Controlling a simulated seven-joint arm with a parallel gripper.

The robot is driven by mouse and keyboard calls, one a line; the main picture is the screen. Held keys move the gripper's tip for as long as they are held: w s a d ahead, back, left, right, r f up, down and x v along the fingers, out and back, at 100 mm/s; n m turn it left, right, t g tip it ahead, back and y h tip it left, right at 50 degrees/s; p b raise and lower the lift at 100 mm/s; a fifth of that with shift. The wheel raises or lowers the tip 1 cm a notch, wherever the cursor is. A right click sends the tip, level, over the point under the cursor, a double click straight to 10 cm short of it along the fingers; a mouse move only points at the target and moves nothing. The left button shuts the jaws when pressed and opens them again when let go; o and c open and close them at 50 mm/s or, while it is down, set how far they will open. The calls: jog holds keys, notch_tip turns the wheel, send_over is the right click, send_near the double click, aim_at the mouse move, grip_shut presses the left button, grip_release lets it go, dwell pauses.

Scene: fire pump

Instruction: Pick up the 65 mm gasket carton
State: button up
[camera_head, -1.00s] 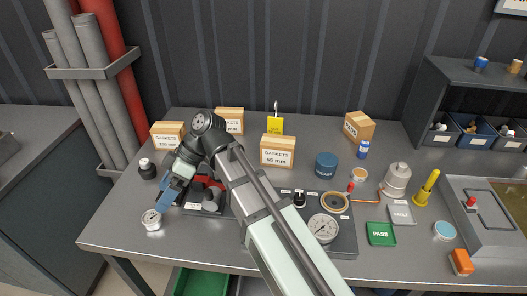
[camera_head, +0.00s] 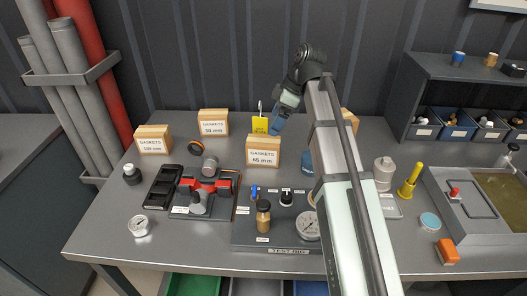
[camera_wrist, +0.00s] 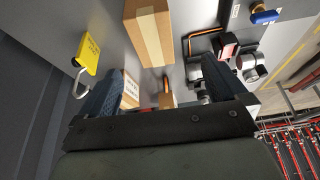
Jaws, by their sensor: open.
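The 65 mm gasket carton (camera_head: 263,152) is a tan box with a white label, upright on the bench below the yellow tag. My gripper (camera_head: 276,124) points down above and slightly right of it in the head view, apart from it. In the wrist view the two dark blue fingers (camera_wrist: 164,78) are spread with nothing held between them. A large tan carton with a tape strip (camera_wrist: 148,30) lies beyond the fingertips; by its place it looks like the 65 mm one, though its label is hidden there.
The 50 mm carton (camera_head: 213,122) and another labelled carton (camera_head: 153,139) stand to the left. A yellow tag (camera_head: 260,125) on a hook stands just behind the 65 mm carton. The test rig (camera_head: 250,232) with knobs and a gauge is in front. My arm hides part of the right bench.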

aim_at(265, 141)
jog(key=shift+d+f, duration=0.15)
jog(key=x, duration=0.7)
jog(key=shift+w+f, duration=0.15)
jog(key=shift+f, duration=0.25)
jog(key=shift+w+x, duration=0.2)
jog(key=shift+x, duration=0.9)
jog(key=shift+w+x, duration=0.2)
jog(key=shift+x, duration=0.95)
jog(key=shift+a+f, duration=0.35)
jog(key=shift+f, duration=0.1)
jog(key=shift+f, duration=0.25)
jog(key=c, duration=1.2)
